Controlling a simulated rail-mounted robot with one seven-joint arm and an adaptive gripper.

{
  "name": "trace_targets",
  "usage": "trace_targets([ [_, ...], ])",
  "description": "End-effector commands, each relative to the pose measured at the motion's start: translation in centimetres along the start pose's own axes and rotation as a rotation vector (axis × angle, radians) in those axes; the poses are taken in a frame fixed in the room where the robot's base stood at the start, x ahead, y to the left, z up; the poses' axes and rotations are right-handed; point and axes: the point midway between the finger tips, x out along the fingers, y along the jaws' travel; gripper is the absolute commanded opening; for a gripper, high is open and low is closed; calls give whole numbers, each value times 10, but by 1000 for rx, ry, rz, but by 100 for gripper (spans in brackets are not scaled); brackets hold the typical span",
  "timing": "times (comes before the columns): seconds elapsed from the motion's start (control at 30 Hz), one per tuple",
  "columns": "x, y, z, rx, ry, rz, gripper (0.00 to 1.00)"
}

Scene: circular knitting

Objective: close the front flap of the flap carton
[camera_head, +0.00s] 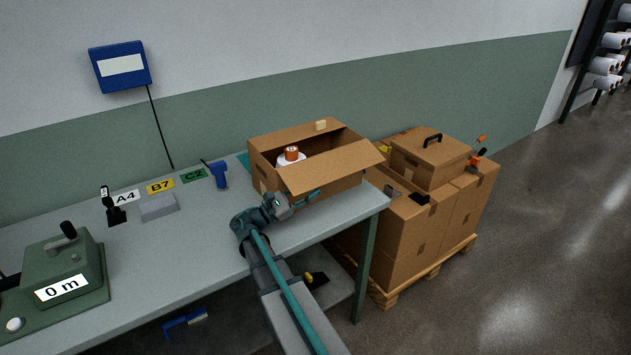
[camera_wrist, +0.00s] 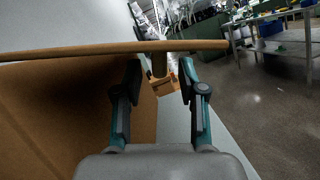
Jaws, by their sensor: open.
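The flap carton (camera_head: 265,178) is a brown open-topped box on the grey table near its right end. Its front flap (camera_head: 332,166) is open and slopes outward over the table. My gripper (camera_head: 303,200) is at the carton's front, low beneath the flap. In the wrist view, my gripper (camera_wrist: 161,66) has its two teal fingers apart. The flap (camera_wrist: 85,50) crosses above them nearly edge-on, and the carton's wall (camera_wrist: 75,110) fills the left. Whether the fingers touch the flap is unclear.
A white and orange item (camera_head: 291,155) stands inside the carton. Stacked cartons (camera_head: 430,205) on a pallet stand right of the table. A blue hand tool (camera_head: 219,174), a grey block (camera_head: 158,207) and a green device (camera_head: 62,270) are to the left. The table (camera_head: 215,240) is clear before the carton.

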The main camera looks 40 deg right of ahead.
Motion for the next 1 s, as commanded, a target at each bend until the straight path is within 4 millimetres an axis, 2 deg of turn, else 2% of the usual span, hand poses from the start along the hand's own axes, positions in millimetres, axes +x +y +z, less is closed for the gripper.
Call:
trace_targets([
  [0.1,15,0,1,-1,-1,-2,41],
  [0.2,22,0,1,0,0,0,41],
  [0.57,26,0,0,0,-1,1,41],
  [0.83,26,0,0,0,-1,0,0],
  [1.0,26,0,0,0,0,0,0],
])
